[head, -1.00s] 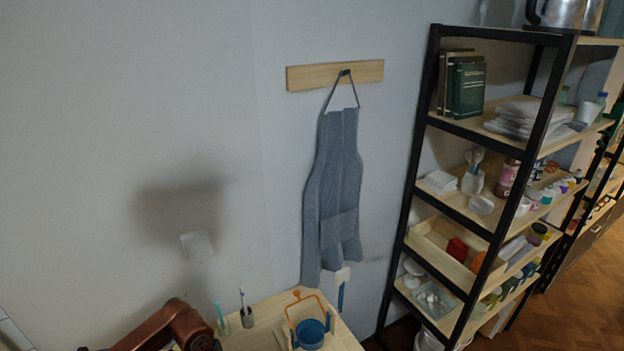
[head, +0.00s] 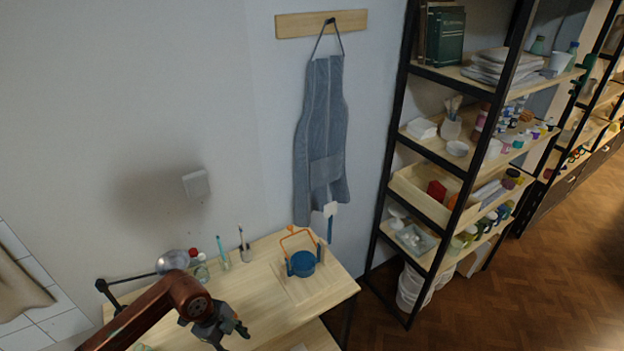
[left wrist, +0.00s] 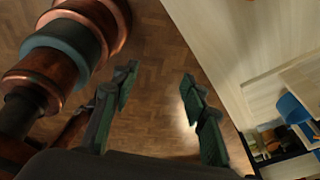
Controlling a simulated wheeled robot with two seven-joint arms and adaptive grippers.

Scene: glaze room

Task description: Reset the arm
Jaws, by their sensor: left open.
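My left arm comes in from the lower left of the head view, copper-coloured, with its left gripper (head: 232,335) over the near part of the wooden table (head: 250,290). In the left wrist view the left gripper (left wrist: 155,115) has its two green fingers wide apart. Nothing is between them; parquet floor shows in the gap. My right gripper is in neither view.
On the table stand a blue pot (head: 302,264) with an orange handle, a cup with a brush (head: 246,252) and a lamp (head: 172,262). A black-framed shelf (head: 400,150) stands right. A blue apron (head: 322,130) hangs on the wall. Floor (head: 510,270) is clear at right.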

